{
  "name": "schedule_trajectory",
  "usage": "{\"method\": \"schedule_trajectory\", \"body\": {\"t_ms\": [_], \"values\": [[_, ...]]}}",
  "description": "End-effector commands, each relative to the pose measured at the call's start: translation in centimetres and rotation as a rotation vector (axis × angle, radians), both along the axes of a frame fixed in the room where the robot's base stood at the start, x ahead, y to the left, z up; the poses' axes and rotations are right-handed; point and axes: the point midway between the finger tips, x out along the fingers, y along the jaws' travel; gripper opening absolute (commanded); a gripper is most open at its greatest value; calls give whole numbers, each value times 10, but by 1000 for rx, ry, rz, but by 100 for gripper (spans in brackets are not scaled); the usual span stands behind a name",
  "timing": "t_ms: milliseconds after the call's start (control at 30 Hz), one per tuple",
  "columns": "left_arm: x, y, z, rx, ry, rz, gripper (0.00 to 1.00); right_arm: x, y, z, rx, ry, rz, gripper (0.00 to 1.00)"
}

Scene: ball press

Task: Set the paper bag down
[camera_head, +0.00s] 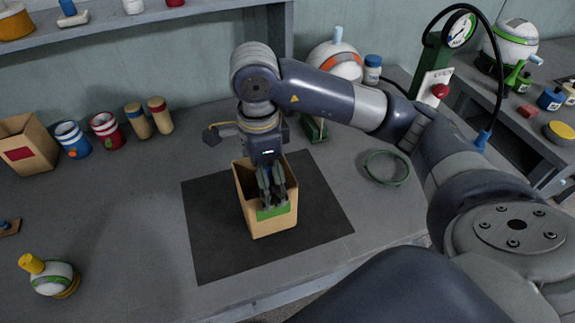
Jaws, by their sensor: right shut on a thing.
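The paper bag (272,222) is tan with a green patch on its front and an open top. It stands upright over the dark mat (215,245) in the middle of the bench. I cannot tell whether its base touches the mat. My right gripper (272,203) reaches down from above at the bag's mouth. Its fingers are shut on the bag's front wall, just above the green patch. My left gripper does not show.
Another tan bag (35,143) with a red patch, blue (72,139) and red (107,132) cans and two capped cylinders line the back left. A yellow-topped ball (50,277) sits front left. A green ring (387,168) lies right of the mat. A gauge stand (437,80) is back right.

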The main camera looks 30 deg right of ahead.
Motion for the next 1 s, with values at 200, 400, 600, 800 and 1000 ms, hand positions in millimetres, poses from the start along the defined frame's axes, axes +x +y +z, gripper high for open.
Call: {"method": "schedule_trajectory", "body": {"t_ms": [200, 400, 600, 800, 1000], "values": [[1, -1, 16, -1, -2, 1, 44, 22, -56, -2, -2, 3, -9, 53], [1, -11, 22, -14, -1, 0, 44, 34, -83, -6, -1, 0, -2, 53], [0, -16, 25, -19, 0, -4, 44, 36, -88, -15, -1, 2, 1, 53], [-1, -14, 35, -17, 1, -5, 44, 35, -88, -40, -1, 2, 0, 53], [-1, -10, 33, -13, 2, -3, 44, 36, -87, -43, 0, -2, 1, 53]]}}
